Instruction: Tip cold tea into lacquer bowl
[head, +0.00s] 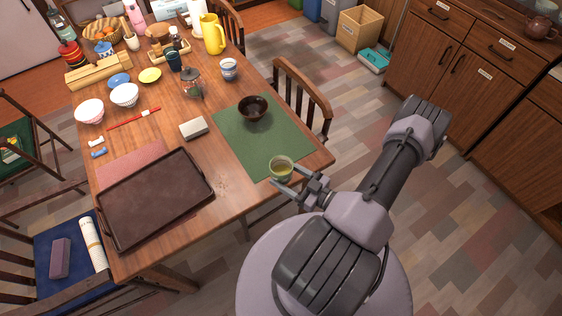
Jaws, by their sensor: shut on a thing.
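A dark brown lacquer bowl (254,107) stands upright on the green mat (232,139) at the right side of the table. My gripper (287,178) is shut on a small cup (281,168) of greenish-yellow tea. The cup looks upright, near the front corner of the mat, below the bowl in the picture. I cannot tell whether the cup touches the mat or is held above it. Its far side is plain to see; its lower part is partly hidden by my fingers.
A dark tray (155,199) lies at the table's front left. A glass press (192,84) and a blue-white cup (229,70) stand behind the bowl. Chairs surround the table. The mat between cup and bowl is clear.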

